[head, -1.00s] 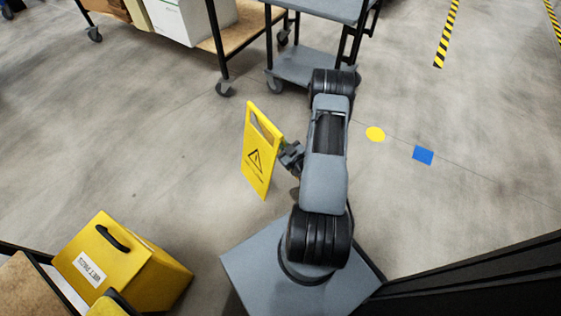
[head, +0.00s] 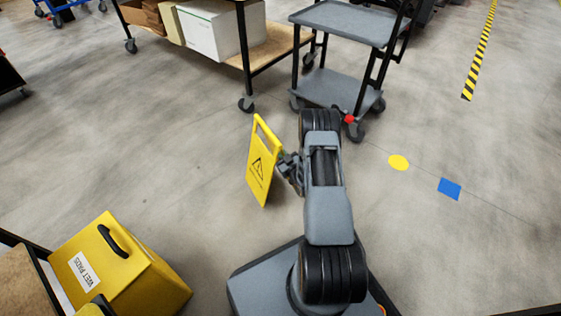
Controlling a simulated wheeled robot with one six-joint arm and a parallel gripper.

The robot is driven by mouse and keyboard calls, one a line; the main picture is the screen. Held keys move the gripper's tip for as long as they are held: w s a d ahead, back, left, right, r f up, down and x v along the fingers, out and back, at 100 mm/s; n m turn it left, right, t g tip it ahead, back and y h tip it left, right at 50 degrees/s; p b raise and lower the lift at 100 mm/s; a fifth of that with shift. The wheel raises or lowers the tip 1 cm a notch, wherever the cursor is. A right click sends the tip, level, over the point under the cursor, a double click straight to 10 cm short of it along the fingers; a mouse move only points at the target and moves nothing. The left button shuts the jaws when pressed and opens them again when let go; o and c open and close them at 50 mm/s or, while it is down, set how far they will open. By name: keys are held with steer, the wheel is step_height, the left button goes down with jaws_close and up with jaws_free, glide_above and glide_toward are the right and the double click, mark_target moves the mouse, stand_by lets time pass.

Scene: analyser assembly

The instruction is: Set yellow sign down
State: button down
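The yellow sign (head: 261,166), with a black warning triangle and a cut-out handle near its top, is left of my arm in the head view. My gripper (head: 283,161) is at the sign's right edge and appears shut on it. The fingertips are small and partly hidden by the sign. The sign is roughly upright and slightly tilted. I cannot tell whether its lower edge touches the floor.
A yellow box (head: 120,270) labelled "WET PADS" is at the lower left. A grey cart (head: 340,92) and a workbench (head: 262,66) with boxes stand ahead. A yellow dot (head: 398,162) and blue square (head: 449,189) mark the floor at right. Floor left of the sign is clear.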

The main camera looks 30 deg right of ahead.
steer(key=shift+w+f, duration=0.25)
steer(key=shift+w+f+b, duration=0.15)
steer(key=shift+f+b, duration=0.3)
steer(key=shift+f, duration=0.4)
steer(key=shift+w+f+b, duration=0.1)
steer(key=shift+f+b, duration=0.35)
steer(key=shift+f, duration=0.5)
steer(key=c, duration=1.2)
jaws_free()
steer(key=shift+f, duration=0.1)
steer(key=shift+c, duration=0.2)
steer(key=s+p, duration=0.3)
steer(key=s, duration=0.9)
steer(key=shift+d, duration=0.2)
